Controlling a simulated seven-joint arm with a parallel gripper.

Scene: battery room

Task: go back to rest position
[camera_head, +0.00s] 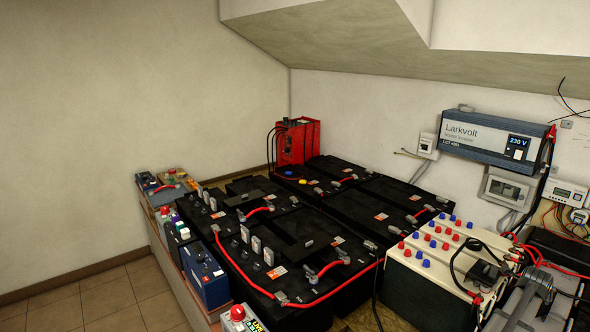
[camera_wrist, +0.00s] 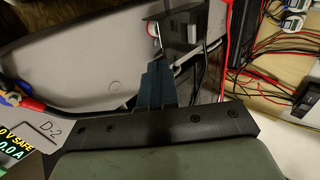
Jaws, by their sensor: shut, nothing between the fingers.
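My gripper (camera_wrist: 157,72) shows in the wrist view, with its dark blue-grey fingers together and nothing held between them. It is over or close to a large grey casing (camera_wrist: 75,50); I cannot tell whether they touch. In the head view I cannot make out my gripper for certain; grey parts crowd the lower right corner.
Large black batteries (camera_head: 318,238) joined by red cables fill the middle. A cream box (camera_head: 430,290) with red and blue terminals stands at right. A Larkvolt unit (camera_head: 480,138) hangs on the wall. Loose red and black wires (camera_wrist: 270,75) lie close to my gripper's right. Tiled floor (camera_head: 100,297) is clear.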

